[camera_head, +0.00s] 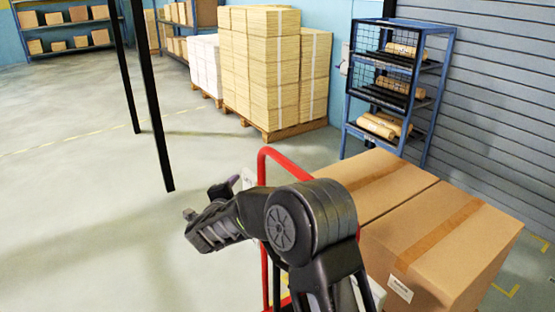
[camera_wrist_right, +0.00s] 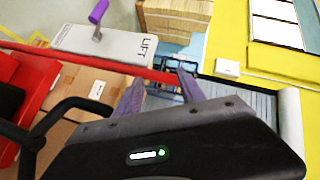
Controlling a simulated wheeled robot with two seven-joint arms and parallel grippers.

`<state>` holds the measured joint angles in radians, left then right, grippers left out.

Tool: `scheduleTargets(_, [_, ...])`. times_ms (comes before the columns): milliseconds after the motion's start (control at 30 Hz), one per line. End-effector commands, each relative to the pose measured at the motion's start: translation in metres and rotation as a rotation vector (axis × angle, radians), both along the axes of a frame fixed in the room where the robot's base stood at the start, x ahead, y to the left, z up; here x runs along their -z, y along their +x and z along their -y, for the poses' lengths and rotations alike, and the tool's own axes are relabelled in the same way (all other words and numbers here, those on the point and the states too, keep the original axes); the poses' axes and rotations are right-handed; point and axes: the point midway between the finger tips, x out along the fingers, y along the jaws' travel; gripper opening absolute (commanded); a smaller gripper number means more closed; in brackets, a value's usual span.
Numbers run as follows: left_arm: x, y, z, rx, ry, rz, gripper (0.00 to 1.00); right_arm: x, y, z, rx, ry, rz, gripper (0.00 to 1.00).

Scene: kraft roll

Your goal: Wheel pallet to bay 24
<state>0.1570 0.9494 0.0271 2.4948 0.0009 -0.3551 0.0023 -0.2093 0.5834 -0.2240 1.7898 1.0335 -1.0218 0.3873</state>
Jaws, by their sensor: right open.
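The pallet truck's red handle (camera_head: 264,168) rises beside two large taped cardboard boxes (camera_head: 440,245), which ride on the load. In the right wrist view the red bar (camera_wrist_right: 95,62) crosses just beyond my right gripper (camera_wrist_right: 160,82), whose two fingers are apart and empty. Whether the bar lies between the fingertips I cannot tell. A pale plate marked LIFT (camera_wrist_right: 120,42) with a purple-knobbed lever (camera_wrist_right: 98,14) sits beyond the bar. In the head view my right gripper (camera_head: 205,210) is left of the handle. My left gripper is out of view, as is any bay number.
A stacked pallet (camera_head: 270,70) of tan bundles stands at the back. A blue rack (camera_head: 400,85) with brown rolls stands behind the boxes by a grey shutter (camera_head: 490,80). Shelves (camera_head: 65,30) of cartons are at far left.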

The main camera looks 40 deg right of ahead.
Motion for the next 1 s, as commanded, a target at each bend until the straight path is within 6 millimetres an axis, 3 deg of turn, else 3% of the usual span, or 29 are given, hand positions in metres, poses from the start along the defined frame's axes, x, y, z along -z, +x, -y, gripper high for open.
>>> scheduleTargets(33, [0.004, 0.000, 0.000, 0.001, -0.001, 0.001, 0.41, -0.026, -0.006, 0.021, 0.113, 0.043, 0.099, 0.47])
scheduleTargets(100, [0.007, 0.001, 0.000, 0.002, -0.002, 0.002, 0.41, -0.056, -0.021, 0.046, 0.266, 0.106, 0.223, 0.47])
scheduleTargets(267, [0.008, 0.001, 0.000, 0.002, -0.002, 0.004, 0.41, -0.088, -0.048, 0.074, 0.475, 0.198, 0.381, 0.47])
scheduleTargets(700, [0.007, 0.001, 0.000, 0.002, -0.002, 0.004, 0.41, -0.089, -0.051, 0.080, 0.500, 0.208, 0.393, 0.47])
scheduleTargets(1000, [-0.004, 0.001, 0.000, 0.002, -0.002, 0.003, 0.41, -0.084, -0.038, 0.114, 0.499, 0.205, 0.392, 0.47])
